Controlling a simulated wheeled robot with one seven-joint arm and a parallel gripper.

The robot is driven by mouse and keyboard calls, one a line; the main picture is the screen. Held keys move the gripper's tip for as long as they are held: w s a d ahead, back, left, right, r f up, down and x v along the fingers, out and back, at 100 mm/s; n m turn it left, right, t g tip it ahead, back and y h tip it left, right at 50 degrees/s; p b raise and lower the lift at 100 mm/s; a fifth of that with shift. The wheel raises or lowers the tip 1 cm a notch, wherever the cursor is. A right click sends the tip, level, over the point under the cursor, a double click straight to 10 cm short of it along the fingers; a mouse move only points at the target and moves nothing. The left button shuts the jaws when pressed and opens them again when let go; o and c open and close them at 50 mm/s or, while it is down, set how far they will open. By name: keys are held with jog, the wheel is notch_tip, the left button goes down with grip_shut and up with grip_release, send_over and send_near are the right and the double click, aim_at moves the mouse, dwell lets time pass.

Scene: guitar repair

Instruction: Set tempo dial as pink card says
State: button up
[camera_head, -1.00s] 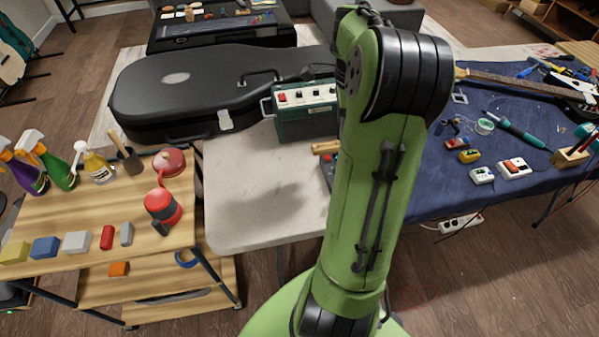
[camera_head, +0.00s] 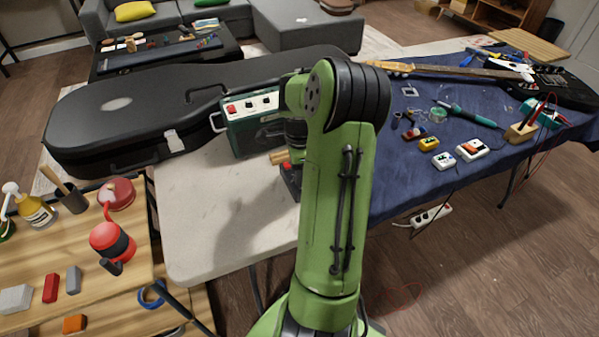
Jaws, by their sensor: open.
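No pink card and no tempo dial can be made out. A dark device with a red spot (camera_head: 290,180) is on the pale table just left of my upright arm, which covers its right part. A small tan wooden piece (camera_head: 279,158) shows at its back edge. My gripper's fingers are hidden behind my arm.
A black guitar case (camera_head: 120,117) fills the back left of the pale table (camera_head: 210,215), whose front left is clear. Several small pedals, tools and a guitar lie on the blue cloth (camera_head: 400,180) at right. A wooden cart (camera_head: 50,262) with bottles stands at left.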

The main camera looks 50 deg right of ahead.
grip_shut()
jog(key=shift+r+n, duration=0.1)
jog(key=shift+n, duration=0.3)
jog(key=n+p, duration=0.1)
jog(key=n, duration=0.1)
jog(key=shift+n+p, duration=0.3)
jog(key=shift+p, duration=0.1)
jog(key=n+p, duration=0.1)
jog(key=n, duration=0.1)
jog(key=shift+n, duration=0.4)
jog(key=n+p, duration=0.1)
jog(key=n, duration=0.4)
jog(key=shift+n+p, duration=0.3)
